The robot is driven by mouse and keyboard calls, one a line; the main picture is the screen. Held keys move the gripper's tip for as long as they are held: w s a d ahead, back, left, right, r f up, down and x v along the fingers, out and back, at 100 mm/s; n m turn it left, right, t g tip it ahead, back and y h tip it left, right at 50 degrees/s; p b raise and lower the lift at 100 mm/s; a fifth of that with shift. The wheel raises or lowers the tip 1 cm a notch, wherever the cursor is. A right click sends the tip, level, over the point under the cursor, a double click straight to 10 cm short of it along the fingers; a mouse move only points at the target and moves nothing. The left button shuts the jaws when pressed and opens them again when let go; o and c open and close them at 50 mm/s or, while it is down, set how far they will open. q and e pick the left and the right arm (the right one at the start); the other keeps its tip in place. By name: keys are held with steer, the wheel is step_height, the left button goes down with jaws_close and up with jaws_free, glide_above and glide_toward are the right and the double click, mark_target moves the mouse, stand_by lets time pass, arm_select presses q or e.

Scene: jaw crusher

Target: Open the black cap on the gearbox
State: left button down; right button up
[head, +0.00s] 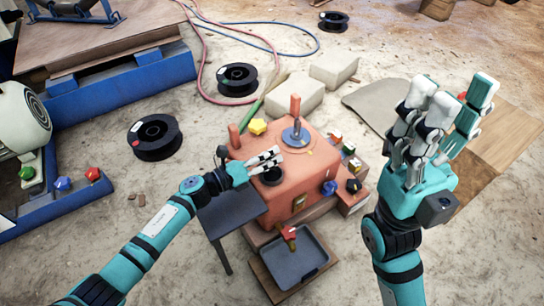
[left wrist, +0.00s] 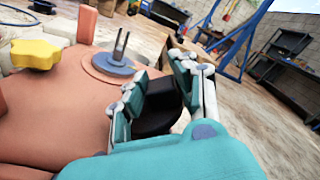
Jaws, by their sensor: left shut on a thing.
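The gearbox (head: 305,165) is an orange-red block in the middle of the head view. The black cap (head: 271,177) sits on its top near the left front edge, and it also shows in the left wrist view (left wrist: 155,122). My left gripper (head: 276,160) is shut on the black cap, with fingers on both sides of it; they hide part of the cap. I cannot tell whether the cap is seated or lifted. My right gripper (head: 450,95) is open and empty, raised in front of the floor to the right of the gearbox.
A yellow knob (head: 258,126) and a blue-grey disc with an upright handle (head: 296,137) are on the gearbox top. A blue knob (head: 329,187) and a black knob (head: 353,186) are at its right. A dark table (head: 232,212) and a grey tray (head: 297,262) stand close in front.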

arm_select(q)
steer(key=n, duration=0.1)
steer(key=w+a+r+n+p, duration=0.1)
steer(key=n, duration=0.1)
steer(key=shift+w, duration=0.3)
steer(key=n, duration=0.1)
steer(key=w+a+n, duration=0.1)
steer(key=shift+w+n+p, duration=0.15)
steer(key=shift+n+p, duration=0.2)
steer(key=shift+n, duration=0.05)
steer(key=shift+w+a+f+n, duration=0.15)
steer(key=shift+w+a+n, duration=0.2)
steer(key=shift+n, duration=0.45)
steer(key=shift+w+a+f+n, duration=0.2)
steer(key=shift+w+n, duration=0.2)
steer(key=shift+n, duration=0.4)
steer(key=shift+w+a+f+n, duration=0.2)
steer(key=shift+w+n, duration=0.2)
steer(key=shift+n, duration=0.4)
steer(key=c, duration=1)
jaws_free()
steer(key=v, duration=1.2)
